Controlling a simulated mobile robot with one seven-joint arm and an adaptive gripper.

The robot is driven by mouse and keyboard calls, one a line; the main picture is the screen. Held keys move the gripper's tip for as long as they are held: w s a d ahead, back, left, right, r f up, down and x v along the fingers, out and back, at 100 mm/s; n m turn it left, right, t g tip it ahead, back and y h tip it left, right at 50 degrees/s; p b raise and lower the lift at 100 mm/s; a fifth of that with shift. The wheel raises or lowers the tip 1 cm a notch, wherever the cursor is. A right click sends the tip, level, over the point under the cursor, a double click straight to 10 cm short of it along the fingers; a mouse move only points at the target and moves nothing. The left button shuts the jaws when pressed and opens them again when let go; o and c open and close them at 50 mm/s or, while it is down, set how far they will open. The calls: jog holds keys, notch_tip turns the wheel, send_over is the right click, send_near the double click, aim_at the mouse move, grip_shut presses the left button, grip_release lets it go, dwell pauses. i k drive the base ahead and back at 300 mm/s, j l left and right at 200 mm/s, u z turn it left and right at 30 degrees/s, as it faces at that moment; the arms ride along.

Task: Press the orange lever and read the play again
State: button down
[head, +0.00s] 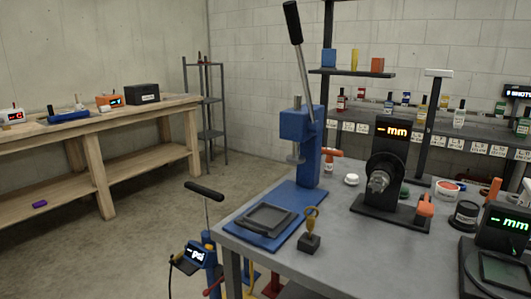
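A black gauge stand (388,155) stands on the grey workbench, right of the blue press. Its display (394,131) shows orange "- mm" with no number. A round metal hub (378,182) sits on its front. An orange lever (425,206) stands at the right end of the stand's base; I cannot tell whether it is pressed. A second instrument (503,232) at the right edge shows green "- mm". My gripper is not in view.
A blue arbor press (298,130) with a long black handle stands on the bench (340,252). A small brass piece on a black block (310,240) is near the front edge. Jars and an orange-handled tool (493,188) crowd the right. A wooden bench (100,150) stands left.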

aim_at(425, 208)
jog(key=i+j+z, duration=0.1)
jog(key=j, duration=0.25)
jog(key=i+j, duration=0.1)
jog(key=j, duration=0.25)
jog(key=j+z, duration=0.15)
jog(key=j, duration=0.2)
jog(key=z, duration=1.4)
jog(key=i+j, duration=0.05)
jog(key=j, duration=0.05)
